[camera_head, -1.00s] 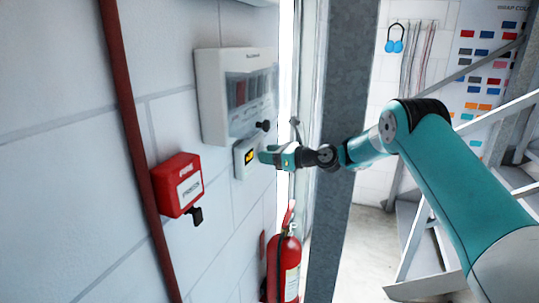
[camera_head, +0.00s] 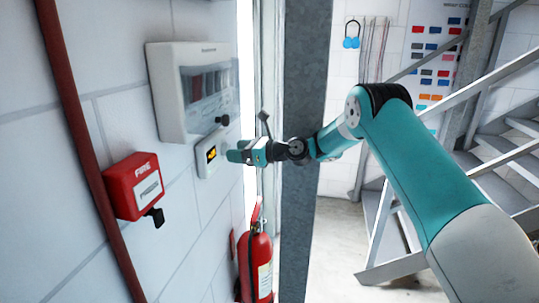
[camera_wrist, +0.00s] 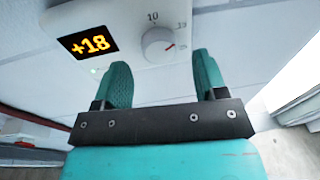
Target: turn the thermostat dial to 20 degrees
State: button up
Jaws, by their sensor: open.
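The thermostat (camera_head: 207,162) is a small white box on the wall below a larger panel. In the wrist view its white dial (camera_wrist: 158,44) has a red mark pointing to the lower right side, with printed numbers around it. Its black display (camera_wrist: 88,43) reads +18 in yellow. My gripper (camera_head: 232,155) is in front of the thermostat. In the wrist view its two teal fingers are apart with nothing between them, and the dial lies just beyond the fingertips, not touched as far as I can see.
A grey-white panel (camera_head: 190,92) with a black knob (camera_head: 223,120) hangs just above the thermostat. A red fire box (camera_head: 134,187) is at left, a red extinguisher (camera_head: 255,262) below. A grey steel post (camera_head: 305,150) stands right of my gripper, with stairs (camera_head: 490,150) behind.

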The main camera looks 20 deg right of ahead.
jog(key=b+v, duration=0.6)
jog(key=v, duration=0.9)
jog(key=shift+s, duration=0.15)
jog(key=shift+d+f+b, duration=0.1)
jog(key=shift+b, duration=0.2)
